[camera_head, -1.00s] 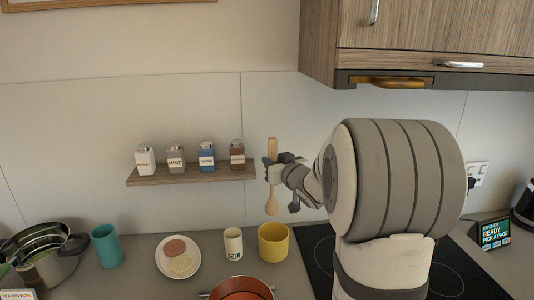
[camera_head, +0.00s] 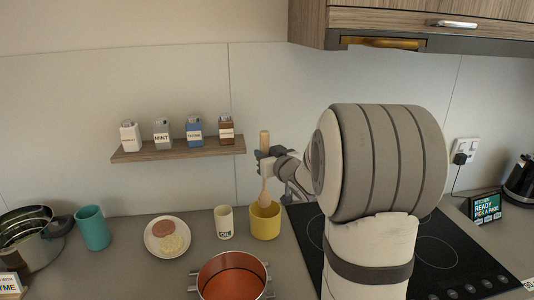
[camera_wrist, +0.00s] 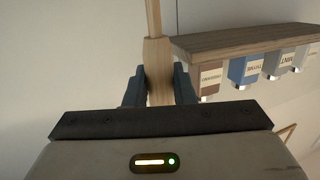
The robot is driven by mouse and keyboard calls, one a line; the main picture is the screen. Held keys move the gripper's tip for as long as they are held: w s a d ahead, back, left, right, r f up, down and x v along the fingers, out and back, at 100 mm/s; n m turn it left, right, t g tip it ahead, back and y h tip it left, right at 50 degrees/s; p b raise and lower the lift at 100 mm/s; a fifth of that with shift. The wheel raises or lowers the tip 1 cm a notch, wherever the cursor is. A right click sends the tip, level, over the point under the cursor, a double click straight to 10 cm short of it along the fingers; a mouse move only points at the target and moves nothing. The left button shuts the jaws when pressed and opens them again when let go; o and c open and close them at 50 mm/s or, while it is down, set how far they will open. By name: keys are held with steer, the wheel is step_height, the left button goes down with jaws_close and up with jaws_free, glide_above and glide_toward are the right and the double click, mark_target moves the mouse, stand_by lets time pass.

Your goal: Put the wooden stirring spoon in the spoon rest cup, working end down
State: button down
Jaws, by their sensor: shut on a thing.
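The wooden stirring spoon (camera_head: 264,142) is upright in the head view, handle up and working end down. My gripper (camera_head: 262,162) is shut on its handle; the wrist view also shows the spoon (camera_wrist: 156,60) between the two fingers (camera_wrist: 159,85). The yellow cup (camera_head: 265,222), which looks like the spoon rest cup, stands on the counter directly below. The spoon's lower end (camera_head: 265,198) shows at the cup's mouth. I cannot tell whether its tip is inside the cup or just above or behind the rim.
A white oil cup (camera_head: 224,222) stands just left of the yellow cup, and a red-orange pot (camera_head: 232,276) in front. A plate (camera_head: 154,250), teal cup (camera_head: 93,228) and large pot (camera_head: 33,240) are further left. The cooktop (camera_head: 420,255) lies right. A spice shelf (camera_head: 180,150) hangs behind.

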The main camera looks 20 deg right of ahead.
step_height(320, 180, down, 7)
steer(key=b, duration=0.5)
steer(key=c, duration=1.1)
jaws_free()
steer(key=shift+c, duration=0.2)
steer(key=s+b, duration=0.1)
steer(key=s, duration=0.6)
steer(key=shift+s+d+r, duration=0.35)
steer(key=shift+s+d, duration=0.05)
steer(key=shift+d, duration=0.05)
